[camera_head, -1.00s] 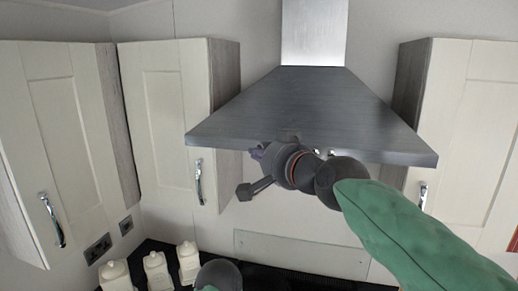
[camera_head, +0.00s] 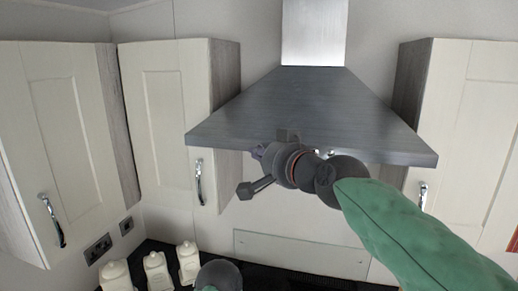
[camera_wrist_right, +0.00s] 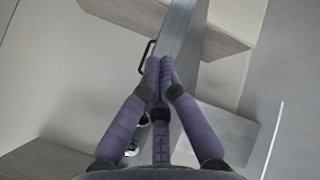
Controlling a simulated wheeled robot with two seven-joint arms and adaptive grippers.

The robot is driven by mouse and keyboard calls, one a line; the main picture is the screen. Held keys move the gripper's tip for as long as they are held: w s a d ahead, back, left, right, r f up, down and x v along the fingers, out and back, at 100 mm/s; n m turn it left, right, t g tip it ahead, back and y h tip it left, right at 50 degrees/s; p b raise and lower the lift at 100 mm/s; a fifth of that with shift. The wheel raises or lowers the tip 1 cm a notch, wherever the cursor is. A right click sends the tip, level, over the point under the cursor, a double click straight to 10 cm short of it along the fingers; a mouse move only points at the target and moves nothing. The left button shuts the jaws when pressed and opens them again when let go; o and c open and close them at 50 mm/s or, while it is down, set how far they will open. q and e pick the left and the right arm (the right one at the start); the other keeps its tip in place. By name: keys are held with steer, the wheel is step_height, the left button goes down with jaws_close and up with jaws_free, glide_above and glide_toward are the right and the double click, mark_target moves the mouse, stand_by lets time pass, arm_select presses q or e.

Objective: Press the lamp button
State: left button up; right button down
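The grey metal range hood (camera_head: 310,110) hangs in the middle of the head view. Two small bright spots (camera_head: 325,153) show at its front lower edge, partly behind my right wrist; I cannot tell whether they are buttons. Contact with the hood cannot be told. The lamp button is not clearly visible. My left gripper is not seen.
Cream wall cabinets stand left (camera_head: 160,120) and right (camera_head: 470,130) of the hood. White canisters (camera_head: 155,268) stand on the dark counter at lower left. A glass panel (camera_head: 300,253) is below the hood.

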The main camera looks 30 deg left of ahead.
steer(key=shift+w+a, duration=0.1)
steer(key=shift+w, duration=0.25)
steer(key=shift+s, duration=0.2)
steer(key=shift+s+d, duration=0.2)
steer(key=shift+s, duration=0.1)
steer(key=s, duration=0.3)
steer(key=s+d+p, duration=0.1)
steer(key=s, duration=0.1)
steer(key=shift+s+d, duration=0.15)
steer(key=shift+s, duration=0.25)
stand_by(0.3)
